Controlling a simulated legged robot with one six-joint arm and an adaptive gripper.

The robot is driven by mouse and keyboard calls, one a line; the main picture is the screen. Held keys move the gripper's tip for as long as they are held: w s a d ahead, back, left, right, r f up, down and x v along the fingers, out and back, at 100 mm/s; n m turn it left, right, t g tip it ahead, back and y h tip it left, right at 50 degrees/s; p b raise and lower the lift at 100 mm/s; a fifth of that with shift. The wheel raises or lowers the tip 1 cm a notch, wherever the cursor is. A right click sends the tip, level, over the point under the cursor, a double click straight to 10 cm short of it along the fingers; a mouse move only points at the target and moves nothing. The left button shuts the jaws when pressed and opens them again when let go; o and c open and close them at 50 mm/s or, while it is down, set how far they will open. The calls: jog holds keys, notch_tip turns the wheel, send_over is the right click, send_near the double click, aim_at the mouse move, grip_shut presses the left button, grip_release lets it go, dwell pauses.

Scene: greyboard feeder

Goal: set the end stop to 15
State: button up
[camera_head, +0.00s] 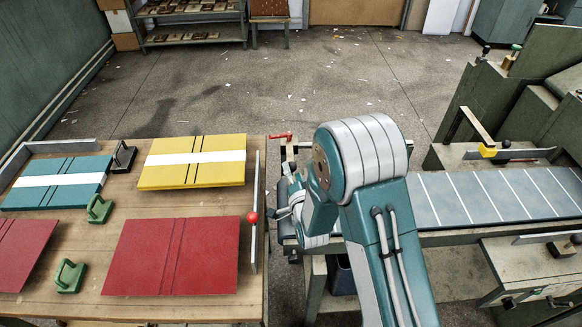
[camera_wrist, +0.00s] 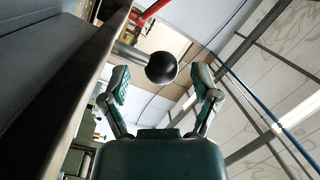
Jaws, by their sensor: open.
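A round black knob (camera_wrist: 161,67) on a metal rod shows in the wrist view, between and slightly beyond the fingertips of my gripper (camera_wrist: 161,84). The fingers are open, and I see no finger closed on the knob. No number scale can be read in either view, and I cannot tell which part is the end stop.
A red handle (camera_head: 281,136) is beyond my arm; a red bar (camera_wrist: 150,12) shows in the wrist view. The wooden table (camera_head: 190,205) at left carries red, teal and yellow board stacks and green-handled tools. A dark machine edge (camera_wrist: 70,90) runs close along the wrist view's left.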

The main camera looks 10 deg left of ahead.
jog(key=shift+x, duration=0.95)
jog(key=shift+d, duration=0.1)
grip_shut()
jog(key=w+d, duration=0.1)
jog(key=d, duration=0.4)
jog(key=w+d, duration=0.1)
jog(key=d, duration=0.3)
jog(key=w+d, duration=0.1)
jog(key=d, duration=0.4)
jog(key=shift+d+f, duration=0.15)
jog(key=shift+d, duration=0.15)
